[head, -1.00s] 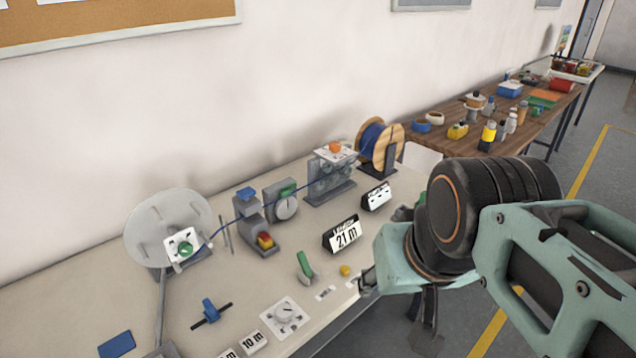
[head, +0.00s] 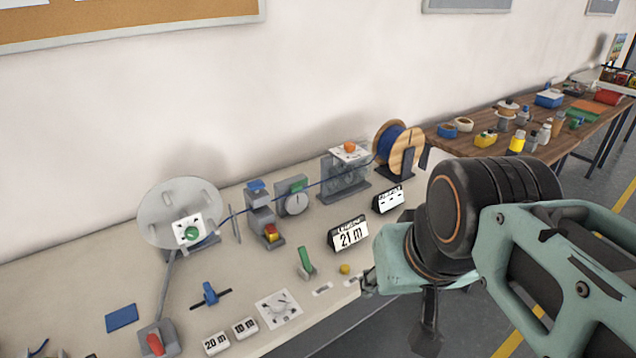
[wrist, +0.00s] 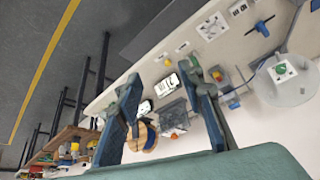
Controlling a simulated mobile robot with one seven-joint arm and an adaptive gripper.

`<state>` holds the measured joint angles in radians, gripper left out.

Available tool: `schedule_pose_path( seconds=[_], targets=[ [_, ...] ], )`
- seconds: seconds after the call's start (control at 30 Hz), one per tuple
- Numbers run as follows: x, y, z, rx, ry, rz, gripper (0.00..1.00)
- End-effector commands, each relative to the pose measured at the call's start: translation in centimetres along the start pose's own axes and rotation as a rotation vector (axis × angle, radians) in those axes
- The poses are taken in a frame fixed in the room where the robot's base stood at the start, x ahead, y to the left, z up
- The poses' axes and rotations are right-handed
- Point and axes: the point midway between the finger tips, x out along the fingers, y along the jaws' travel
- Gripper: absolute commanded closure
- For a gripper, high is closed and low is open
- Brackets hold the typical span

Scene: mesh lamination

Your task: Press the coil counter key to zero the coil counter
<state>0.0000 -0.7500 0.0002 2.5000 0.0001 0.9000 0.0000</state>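I cannot tell which part is the coil counter key. My gripper (head: 368,284) is at the bench's front edge, right of the yellow knob, mostly hidden behind my wrist. The wrist view shows my gripper (wrist: 160,72) with its fingers wide apart and nothing between them. The display also shows there (wrist: 172,84), beyond the fingers.
A green lever (head: 305,261), dial plate (head: 279,308), "10 m" block (head: 245,327) and "20 m" block (head: 216,343) lie left of my gripper. Behind stand a grey reel disc (head: 160,211), a second display (head: 388,200) and a blue cable spool (head: 399,148). A wooden table (head: 473,149) stands at right.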

Motion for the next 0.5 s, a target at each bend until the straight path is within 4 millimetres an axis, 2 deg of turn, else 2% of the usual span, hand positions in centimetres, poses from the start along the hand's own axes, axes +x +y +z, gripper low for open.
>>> schedule_pose_path(
  seconds=[0.03,0.3,0.5],
  targets=[
    [0.00,0.00,0.00,0.000,0.000,0.000,0.72],
    [0.00,0.01,0.00,0.000,0.000,0.000,1.00],
    [0.00,0.01,0.00,0.000,0.000,0.000,1.00]
  ],
)
